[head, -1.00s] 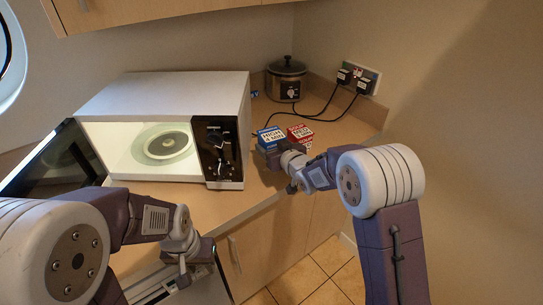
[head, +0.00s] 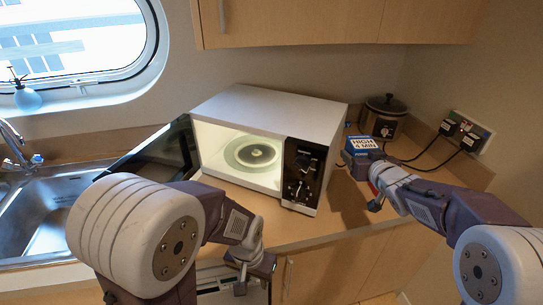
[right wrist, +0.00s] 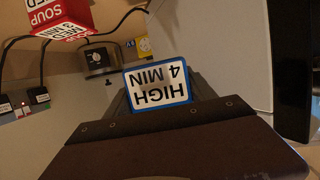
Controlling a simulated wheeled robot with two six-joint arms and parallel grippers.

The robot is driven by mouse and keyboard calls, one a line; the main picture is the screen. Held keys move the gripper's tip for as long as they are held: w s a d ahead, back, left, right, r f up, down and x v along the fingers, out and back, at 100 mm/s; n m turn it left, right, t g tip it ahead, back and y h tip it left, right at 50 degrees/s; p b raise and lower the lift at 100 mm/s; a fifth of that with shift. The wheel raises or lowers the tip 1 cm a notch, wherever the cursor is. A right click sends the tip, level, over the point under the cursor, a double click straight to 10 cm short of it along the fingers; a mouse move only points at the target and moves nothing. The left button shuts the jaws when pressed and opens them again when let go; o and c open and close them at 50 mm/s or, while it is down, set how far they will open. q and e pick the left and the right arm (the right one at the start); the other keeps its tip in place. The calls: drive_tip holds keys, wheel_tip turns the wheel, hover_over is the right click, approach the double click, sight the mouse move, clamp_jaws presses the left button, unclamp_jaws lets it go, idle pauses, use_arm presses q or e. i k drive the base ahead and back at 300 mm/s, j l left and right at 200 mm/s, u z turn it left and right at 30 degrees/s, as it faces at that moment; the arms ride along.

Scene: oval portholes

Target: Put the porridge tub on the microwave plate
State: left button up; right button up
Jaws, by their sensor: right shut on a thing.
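The porridge tub is a blue tub (head: 362,144) with a white "HIGH 4 MIN" label, at the right of the microwave. My right gripper (head: 368,161) is shut on it; its label also shows upside down in the right wrist view (right wrist: 158,82). The tub seems raised a little off the counter. The microwave plate (head: 232,155) is a round glass disc with a dark and pale ring in the middle, inside the lit, open microwave (head: 262,107); nothing stands on it. My left gripper (head: 250,272) hangs low at the counter's front edge, away from both; its jaws are unclear.
The red soup tub (right wrist: 60,18) sits close by, mostly hidden behind my right gripper in the head view. A slow cooker (head: 382,118) and plugged cables stand behind. The open microwave door (head: 150,150) reaches toward the sink (head: 45,210). The control panel (head: 304,172) borders the cavity's right side.

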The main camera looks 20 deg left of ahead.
sight(257, 151)
drive_tip(key=k+j+u, duration=0.1)
drive_tip(key=k+u, duration=0.15)
drive_tip(key=k, duration=0.15)
drive_tip(key=k+j+u, duration=0.4)
drive_tip(key=j+u, duration=0.3)
drive_tip(key=j, duration=0.2)
drive_tip(key=j+u, duration=0.4)
drive_tip(key=j, duration=0.25)
